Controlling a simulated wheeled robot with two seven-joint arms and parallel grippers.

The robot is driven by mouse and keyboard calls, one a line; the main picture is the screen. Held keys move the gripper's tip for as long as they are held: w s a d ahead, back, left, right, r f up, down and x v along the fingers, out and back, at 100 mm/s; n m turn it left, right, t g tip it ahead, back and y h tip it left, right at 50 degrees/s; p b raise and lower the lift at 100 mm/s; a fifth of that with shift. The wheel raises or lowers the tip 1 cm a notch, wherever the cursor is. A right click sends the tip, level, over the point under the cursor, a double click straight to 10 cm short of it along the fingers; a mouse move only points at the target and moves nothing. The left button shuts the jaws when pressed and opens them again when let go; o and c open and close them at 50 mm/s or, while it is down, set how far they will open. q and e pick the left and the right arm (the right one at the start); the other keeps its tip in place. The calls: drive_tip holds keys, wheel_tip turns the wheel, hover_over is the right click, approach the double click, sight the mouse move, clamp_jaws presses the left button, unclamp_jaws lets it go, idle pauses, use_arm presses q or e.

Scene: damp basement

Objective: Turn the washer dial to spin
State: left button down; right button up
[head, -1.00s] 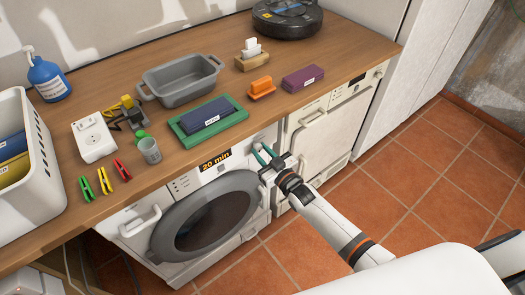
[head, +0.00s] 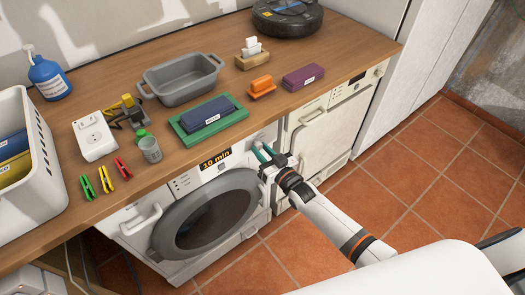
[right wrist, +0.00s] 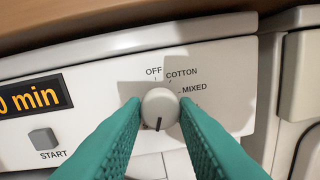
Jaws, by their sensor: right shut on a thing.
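The white washer (head: 180,187) stands under the wooden counter, its round door closed. Its dial (right wrist: 160,104) is a pale round knob with a dark pointer line aimed almost straight down. OFF, COTTON and MIXED show around its upper side; any lower labels are hidden by my fingers. My right gripper (head: 265,153) is at the right end of the washer's panel, and its teal fingers (right wrist: 159,112) are shut on the dial from both sides. The display (head: 215,161) seems to read 10 min; in the right wrist view only "0 min" (right wrist: 32,97) shows. My left gripper is out of view.
A START button (right wrist: 42,138) sits below the display. A second white appliance (head: 322,127) stands close to the right. On the counter (head: 100,60) are a grey tub (head: 181,82), a green tray (head: 228,122), pegs and a blue bottle (head: 47,77). Tiled floor is clear at right.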

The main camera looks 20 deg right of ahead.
drive_tip(key=o, duration=1)
drive_tip(key=v, duration=1.2)
drive_tip(key=shift+s+a, duration=0.1)
drive_tip(key=s+d+f+g+h, duration=0.2)
drive_tip(key=s+f+g, duration=0.3)
drive_tip(key=f, duration=0.8)
drive_tip(key=s+d+f+g+h, duration=0.2)
drive_tip(key=s+f, duration=0.5)
drive_tip(key=f, duration=0.5)
drive_tip(key=s+f+g, duration=0.3)
drive_tip(key=s+f, duration=0.2)
drive_tip(key=s, duration=0.4)
drive_tip(key=s+a+f+g+h, duration=0.1)
drive_tip(key=s+f+g, duration=0.2)
drive_tip(key=s, duration=0.6)
drive_tip(key=s+f+g, duration=0.3)
drive_tip(key=s+f, duration=0.4)
drive_tip(key=s, duration=0.2)
drive_tip(key=shift+a+n+h, duration=0.2)
drive_tip(key=shift+n+h, duration=0.1)
drive_tip(key=shift+n, duration=0.1)
